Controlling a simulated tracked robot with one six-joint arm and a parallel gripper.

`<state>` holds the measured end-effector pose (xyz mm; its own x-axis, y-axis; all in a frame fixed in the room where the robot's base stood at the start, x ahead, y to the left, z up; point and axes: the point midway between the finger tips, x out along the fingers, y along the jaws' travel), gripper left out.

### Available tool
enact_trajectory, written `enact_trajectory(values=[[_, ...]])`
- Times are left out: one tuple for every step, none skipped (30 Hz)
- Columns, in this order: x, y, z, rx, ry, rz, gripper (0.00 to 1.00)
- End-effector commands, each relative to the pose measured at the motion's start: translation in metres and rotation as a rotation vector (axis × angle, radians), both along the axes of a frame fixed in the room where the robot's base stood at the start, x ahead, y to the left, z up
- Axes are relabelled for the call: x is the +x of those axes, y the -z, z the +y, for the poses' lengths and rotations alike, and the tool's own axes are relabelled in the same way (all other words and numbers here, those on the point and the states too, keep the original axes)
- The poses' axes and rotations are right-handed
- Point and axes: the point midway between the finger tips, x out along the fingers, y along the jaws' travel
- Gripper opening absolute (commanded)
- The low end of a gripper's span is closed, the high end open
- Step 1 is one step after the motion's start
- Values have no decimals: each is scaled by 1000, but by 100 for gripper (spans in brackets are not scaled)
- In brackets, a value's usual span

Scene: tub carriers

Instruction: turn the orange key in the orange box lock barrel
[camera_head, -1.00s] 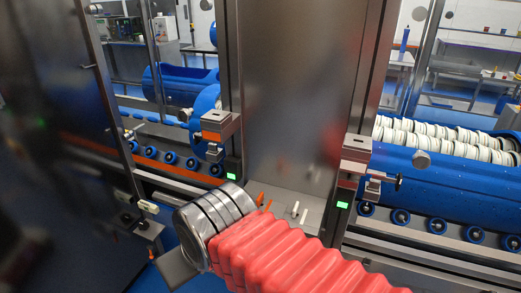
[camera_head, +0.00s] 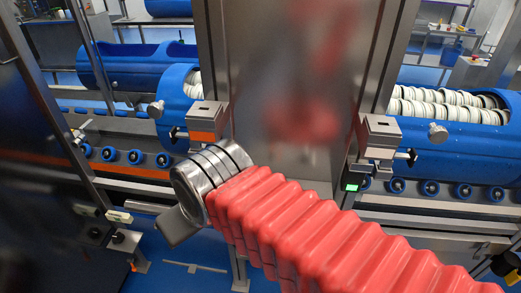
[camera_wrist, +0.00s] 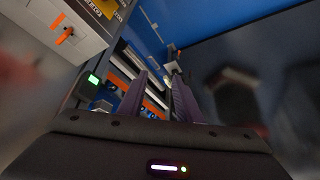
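The orange box (camera_head: 204,128) is a grey metal block with an orange band, mounted on the left post in the head view. Its small lock barrel cannot be made out there. In the wrist view, a pale grey housing (camera_wrist: 88,42) at upper left carries a small orange piece (camera_wrist: 64,36) beside a dark slot; I cannot tell for sure whether it is the orange key. My gripper (camera_wrist: 159,73) has two dark purple fingers, apart, with nothing seen between them. The housing lies to the left of the fingers, not touching them. In the head view the fingers are hidden.
A second grey box (camera_head: 380,132) stands on the right post, above a lit green display (camera_head: 351,187). A steel panel (camera_head: 285,90) rises between the posts. Blue tubs (camera_head: 455,145) with white rings lie behind on rollers. A dark-framed panel (camera_head: 35,150) is close on the left.

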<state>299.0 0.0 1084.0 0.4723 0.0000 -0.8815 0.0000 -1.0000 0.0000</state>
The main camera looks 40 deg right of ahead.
Motion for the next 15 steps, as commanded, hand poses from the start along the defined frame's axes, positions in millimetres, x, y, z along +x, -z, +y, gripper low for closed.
enact_trajectory(values=[[0,0,0,0,0,0,31],[0,0,0,0,0,0,31],[0,0,0,0,0,0,31],[0,0,0,0,0,0,31],[0,0,0,0,0,0,31],[0,0,0,0,0,0,31],[0,0,0,0,0,0,31],[0,0,0,0,0,0,31],[0,0,0,0,1,1,31],[0,0,-1,0,4,2,31],[1,0,-2,0,8,4,31],[1,1,-4,0,16,8,31],[2,1,-6,0,23,12,31],[3,2,-9,0,33,17,31],[5,4,-14,1,51,26,31]])
